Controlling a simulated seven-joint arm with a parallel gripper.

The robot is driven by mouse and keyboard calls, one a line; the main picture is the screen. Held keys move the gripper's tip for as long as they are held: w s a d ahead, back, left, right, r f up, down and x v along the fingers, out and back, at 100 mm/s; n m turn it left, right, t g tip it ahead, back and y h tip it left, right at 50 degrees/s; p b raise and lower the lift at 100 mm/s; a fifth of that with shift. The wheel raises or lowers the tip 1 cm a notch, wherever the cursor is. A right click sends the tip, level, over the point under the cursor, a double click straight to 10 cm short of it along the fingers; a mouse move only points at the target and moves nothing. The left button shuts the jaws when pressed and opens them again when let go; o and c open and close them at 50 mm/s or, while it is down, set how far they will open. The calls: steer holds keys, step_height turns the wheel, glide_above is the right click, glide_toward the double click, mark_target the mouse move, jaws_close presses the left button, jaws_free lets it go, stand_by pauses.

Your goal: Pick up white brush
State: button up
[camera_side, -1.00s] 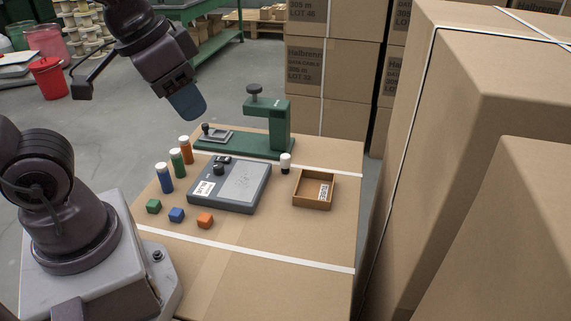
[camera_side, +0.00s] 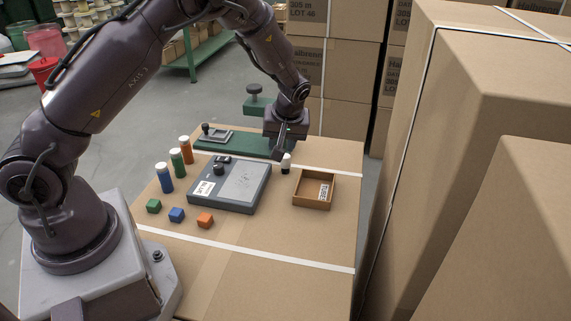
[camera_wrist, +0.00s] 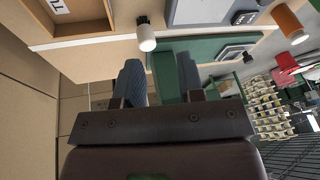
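The white brush (camera_side: 286,162) is a small upright cylinder, white on top with a dark lower end. It stands on the cardboard top between the grey device and the small brown tray. In the wrist view the brush (camera_wrist: 147,38) is just beyond the fingertips, slightly left of the gap's middle. My gripper (camera_side: 281,153) is close behind and beside the brush in the side view, pointing down. In the wrist view my gripper (camera_wrist: 159,65) has its two fingers apart with nothing between them.
The green press stand (camera_side: 215,142) is directly behind my gripper and partly hidden by it. The brown tray (camera_side: 316,203) is right of the brush, the grey device (camera_side: 229,185) left. Several coloured cylinders and cubes stand further left. The front cardboard is clear.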

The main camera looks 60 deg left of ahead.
mark_target(286, 156)
steer(key=w+a+f, duration=0.1)
steer(key=f, duration=0.2)
steer(key=w+a+f+n, duration=0.1)
steer(key=a+f, duration=0.1)
steer(key=f, duration=0.2)
steer(key=w+a+f+n+t, duration=0.1)
steer(key=w+a+f, duration=0.1)
steer(key=f, duration=0.2)
steer(key=shift+r, duration=0.1)
steer(key=c, duration=0.5)
steer(key=shift+c, duration=0.2)
